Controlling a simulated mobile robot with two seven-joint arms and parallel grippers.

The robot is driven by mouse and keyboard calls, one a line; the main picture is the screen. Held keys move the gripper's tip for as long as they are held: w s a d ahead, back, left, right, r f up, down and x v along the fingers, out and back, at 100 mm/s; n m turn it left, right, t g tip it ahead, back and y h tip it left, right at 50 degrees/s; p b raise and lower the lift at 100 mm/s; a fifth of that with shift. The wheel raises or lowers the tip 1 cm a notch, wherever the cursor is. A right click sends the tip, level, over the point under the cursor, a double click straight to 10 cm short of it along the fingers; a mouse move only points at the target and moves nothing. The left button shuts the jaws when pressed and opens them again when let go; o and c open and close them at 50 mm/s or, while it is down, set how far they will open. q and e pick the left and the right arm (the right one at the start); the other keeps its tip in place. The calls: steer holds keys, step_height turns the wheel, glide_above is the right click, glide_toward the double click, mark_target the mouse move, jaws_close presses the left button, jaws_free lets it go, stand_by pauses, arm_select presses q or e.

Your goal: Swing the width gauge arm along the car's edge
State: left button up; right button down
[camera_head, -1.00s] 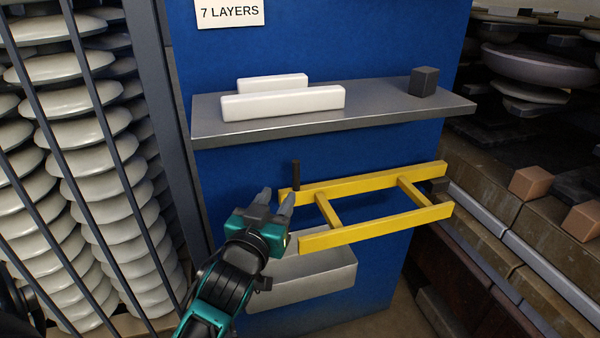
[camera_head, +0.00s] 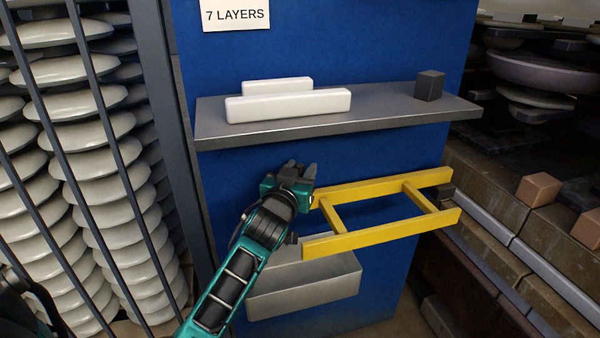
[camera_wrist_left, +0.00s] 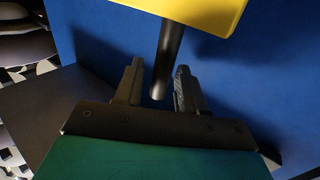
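The width gauge arm is a yellow ladder-like frame (camera_head: 385,188) that sticks out in front of the blue panel, below the grey shelf. Its yellow end (camera_wrist_left: 205,12) also shows at the top of the left wrist view. A dark round peg (camera_wrist_left: 168,55) at that end reaches down between the fingers of my left gripper (camera_wrist_left: 158,88). The fingers are apart, with gaps on both sides of the peg, and are not closed on it. In the head view my left gripper (camera_head: 300,172) is at the frame's left end and hides the peg. My right gripper is not in view.
The grey shelf (camera_head: 390,113) above holds white bars (camera_head: 290,104) and a dark block (camera_head: 430,86). A grey box (camera_head: 305,288) is below the frame. Barred insulator stacks (camera_head: 110,190) stand left. A brick-like stack with blocks (camera_head: 538,190) stands right.

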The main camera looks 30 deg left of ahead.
arm_select(q)
jaws_close()
stand_by(0.3)
stand_by(0.3)
